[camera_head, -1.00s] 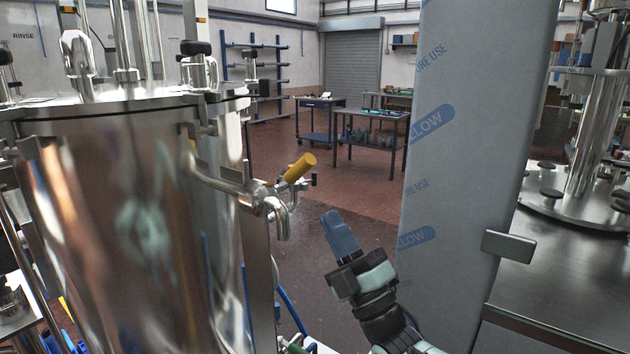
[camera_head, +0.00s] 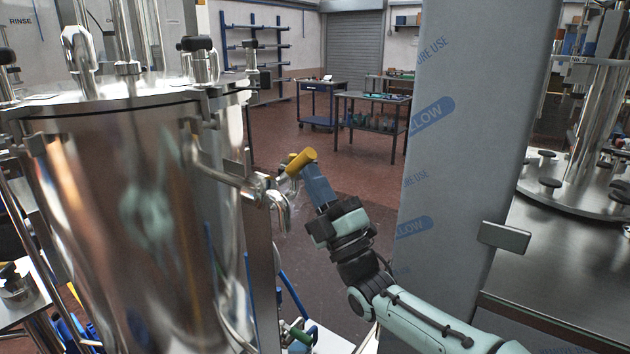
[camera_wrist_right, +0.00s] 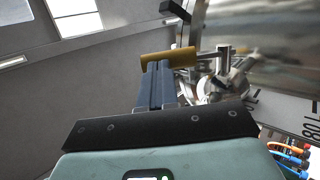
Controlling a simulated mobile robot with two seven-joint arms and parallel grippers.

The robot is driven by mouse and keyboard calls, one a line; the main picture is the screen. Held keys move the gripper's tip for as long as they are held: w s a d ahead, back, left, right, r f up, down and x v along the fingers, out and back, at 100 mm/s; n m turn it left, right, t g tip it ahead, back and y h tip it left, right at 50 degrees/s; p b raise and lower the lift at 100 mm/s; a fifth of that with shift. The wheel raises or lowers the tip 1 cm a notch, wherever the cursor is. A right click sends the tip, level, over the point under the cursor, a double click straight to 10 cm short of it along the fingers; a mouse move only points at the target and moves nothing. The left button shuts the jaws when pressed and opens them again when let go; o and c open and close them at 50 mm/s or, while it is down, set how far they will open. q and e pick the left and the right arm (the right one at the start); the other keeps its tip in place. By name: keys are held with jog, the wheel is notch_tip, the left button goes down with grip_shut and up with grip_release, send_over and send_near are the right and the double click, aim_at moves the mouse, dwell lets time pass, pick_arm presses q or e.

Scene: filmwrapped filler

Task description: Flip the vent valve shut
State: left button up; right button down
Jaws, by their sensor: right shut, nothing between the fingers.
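The vent valve has a yellow handle (camera_head: 300,161) on a steel pipe fitting (camera_head: 262,188) that sticks out from the right side of the steel tank (camera_head: 130,210). The handle slants up to the right. My right gripper (camera_head: 314,178) is shut with its blue fingers close to the outer end of the handle; the fingertips look to be touching it or nearly so. In the right wrist view the closed fingertips (camera_wrist_right: 157,70) reach the yellow handle (camera_wrist_right: 168,58), which lies across them, with the steel valve body (camera_wrist_right: 222,82) to the right. My left gripper is not in view.
A steel bench (camera_head: 580,260) with another vessel is at the far right. Blue hoses (camera_head: 290,300) hang below the valve. Work tables (camera_head: 372,135) stand well behind.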

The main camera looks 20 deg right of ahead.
aim_at(294, 161)
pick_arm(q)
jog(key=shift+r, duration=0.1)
pick_arm(e)
jog(key=shift+r, duration=0.15)
jog(key=shift+w+a+r+n+g+p, duration=0.1)
jog(key=shift+w+r+n+g+p, duration=0.1)
jog(key=shift+r+n+g+p, duration=0.75)
jog(key=r+g+p, duration=0.1)
jog(key=p, duration=0.1)
jog(key=w+a+r+g+p, duration=0.1)
jog(key=g+p, duration=0.1)
jog(key=p, duration=0.1)
jog(key=w+r+n+g+p, duration=0.1)
jog(key=g+p, duration=0.1)
jog(key=p, duration=0.1)
jog(key=shift+w+a, duration=0.2)
jog(key=shift+w, duration=0.05)
jog(key=shift+w+a, duration=0.25)
jog(key=shift+w, duration=0.15)
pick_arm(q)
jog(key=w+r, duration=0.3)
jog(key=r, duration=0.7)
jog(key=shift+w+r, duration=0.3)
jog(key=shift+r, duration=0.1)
pick_arm(e)
jog(key=shift+r, duration=0.1)
jog(key=shift+a+r, duration=0.1)
jog(key=shift+r, duration=0.15)
